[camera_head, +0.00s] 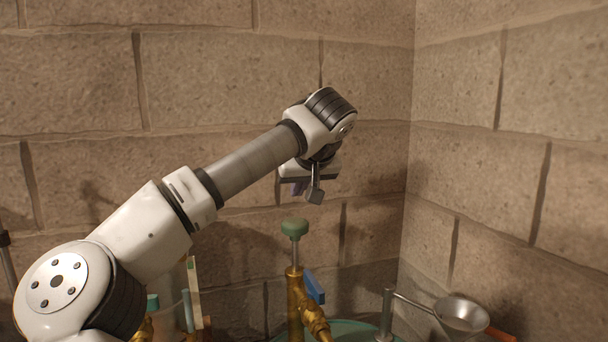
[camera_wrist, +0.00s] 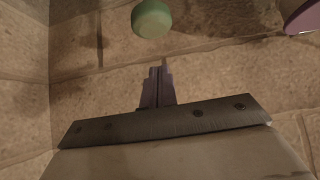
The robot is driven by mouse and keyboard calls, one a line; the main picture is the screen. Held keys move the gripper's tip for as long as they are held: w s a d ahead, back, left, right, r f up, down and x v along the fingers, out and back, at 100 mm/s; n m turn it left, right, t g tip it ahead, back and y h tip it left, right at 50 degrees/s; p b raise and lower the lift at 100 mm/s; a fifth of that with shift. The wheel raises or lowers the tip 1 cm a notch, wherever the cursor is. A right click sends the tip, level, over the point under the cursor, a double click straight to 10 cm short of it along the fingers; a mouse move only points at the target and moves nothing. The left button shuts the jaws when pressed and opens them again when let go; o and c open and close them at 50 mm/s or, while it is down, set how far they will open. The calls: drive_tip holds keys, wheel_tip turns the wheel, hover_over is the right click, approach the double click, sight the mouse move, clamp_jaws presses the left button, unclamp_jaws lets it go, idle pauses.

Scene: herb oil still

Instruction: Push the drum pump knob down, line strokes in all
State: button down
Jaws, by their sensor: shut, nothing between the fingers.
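The drum pump knob (camera_head: 295,227) is a green cap on a thin metal stem above a brass pump body (camera_head: 297,300). The stem shows between the knob and the brass, so the knob stands raised. In the wrist view the green knob (camera_wrist: 152,18) is at the top, beyond the fingertips. My gripper (camera_head: 315,196) is above the knob and slightly to its right in the head view, with a gap between them. In the wrist view my gripper's fingers (camera_wrist: 157,75) are together and hold nothing. The lower pump body is cut off by the frame's bottom edge.
A metal funnel or bowl (camera_head: 462,314) with an orange handle (camera_head: 499,335) is at the lower right. A blue piece (camera_head: 315,287) is behind the brass body. A teal rim (camera_head: 362,326) lies below. Block walls meet in a corner behind; space around the knob is clear.

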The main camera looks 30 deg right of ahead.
sight(292, 218)
drive_tip(key=f, duration=0.1)
drive_tip(key=w+f, duration=0.1)
drive_tip(key=f, duration=0.2)
drive_tip(key=shift+w+d, duration=0.25)
drive_tip(key=shift+w, duration=0.05)
drive_tip(key=shift+f, duration=0.8)
